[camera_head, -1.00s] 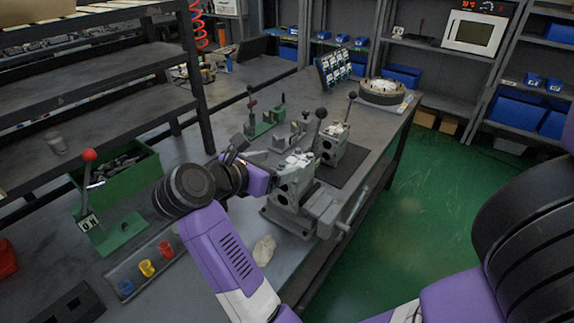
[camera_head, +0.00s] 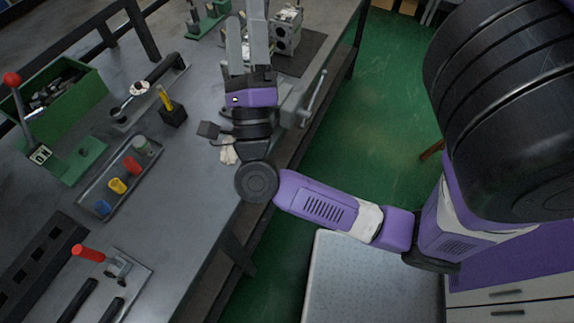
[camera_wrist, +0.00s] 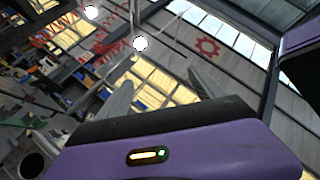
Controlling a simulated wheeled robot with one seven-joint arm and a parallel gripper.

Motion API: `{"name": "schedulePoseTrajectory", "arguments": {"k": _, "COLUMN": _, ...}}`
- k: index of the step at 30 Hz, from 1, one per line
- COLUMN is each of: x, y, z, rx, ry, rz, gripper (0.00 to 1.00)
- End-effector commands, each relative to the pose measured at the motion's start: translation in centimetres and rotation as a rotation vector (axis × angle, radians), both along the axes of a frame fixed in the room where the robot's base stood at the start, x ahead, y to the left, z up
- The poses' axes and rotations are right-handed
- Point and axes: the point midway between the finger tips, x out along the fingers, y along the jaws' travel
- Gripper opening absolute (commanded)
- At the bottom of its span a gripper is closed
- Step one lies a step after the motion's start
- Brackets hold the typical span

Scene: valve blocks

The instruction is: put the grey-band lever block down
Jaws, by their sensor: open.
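My gripper (camera_head: 248,32) is open, its two grey fingers pointing toward the top of the head view. The wrist view shows the fingers (camera_wrist: 160,92) apart with nothing between them. A grey valve block (camera_head: 287,30) stands upright on a dark mat, just right of the gripper in the picture.
On the left of the bench (camera_head: 200,190) are a green bin (camera_head: 85,90), a red-knobbed lever on a green plate (camera_head: 85,160), and a tray with coloured cups (camera_head: 118,186). A white cloth (camera_head: 228,153) lies beside my wrist. Green floor lies right of the bench.

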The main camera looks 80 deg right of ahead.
Motion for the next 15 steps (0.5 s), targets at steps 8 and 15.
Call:
{"name": "schedulePoseTrajectory", "arguments": {"k": 8, "x": -0.2, "y": 9.9, "z": -4.4, "rx": -0.458, "ry": 0.648, "rz": 0.068, "gripper": 0.78}}
{"name": "schedulePoseTrajectory", "arguments": {"k": 15, "x": -3.6, "y": 17.6, "z": -12.7, "rx": -0.836, "ry": 1.186, "rz": 0.147, "gripper": 0.78}}
